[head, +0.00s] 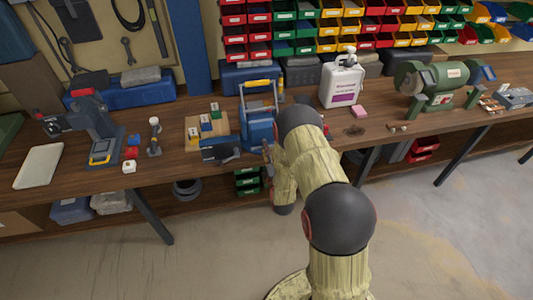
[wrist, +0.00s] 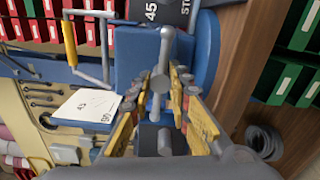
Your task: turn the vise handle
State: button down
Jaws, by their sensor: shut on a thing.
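The vise handle is a grey metal bar (wrist: 165,52) with a rounded knob at its end, seen in the wrist view in front of the blue vise body (wrist: 128,50). My gripper (wrist: 159,82) has its yellow-padded fingers on both sides of the bar and is shut on it. A grey screw end shows between the fingers. In the head view my gripper (head: 268,158) is at the front edge of the bench, beside blue metalwork (head: 260,132), and is partly hidden by my arm. The handle cannot be made out there.
The wooden bench (head: 340,133) carries a white jug (head: 342,82), a green grinder (head: 437,82) and a board with coloured blocks (head: 194,137). In the wrist view a frame with a yellow grip (wrist: 70,42) stands close to the vise. Green bins (wrist: 300,30) sit beyond the bench edge.

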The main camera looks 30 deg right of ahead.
jog(key=shift+s+a+f+m+b, duration=0.1)
jog(key=shift+f+m+b, duration=0.1)
jog(key=shift+m+b, duration=4.1)
jog(key=shift+w+f+m+b, duration=0.2)
jog(key=shift+m+b, duration=1.45)
jog(key=shift+m, duration=5.1)
jog(key=shift+s+a+f+m+b, duration=0.1)
jog(key=shift+s+f+m+b, duration=0.15)
jog(key=shift+m+b, duration=4.05)
jog(key=shift+m+p, duration=1.2)
jog(key=shift+m, duration=0.35)
jog(key=c, duration=1.9)
grip_release()
jog(key=shift+o, duration=1.3)
jog(key=shift+r, duration=0.1)
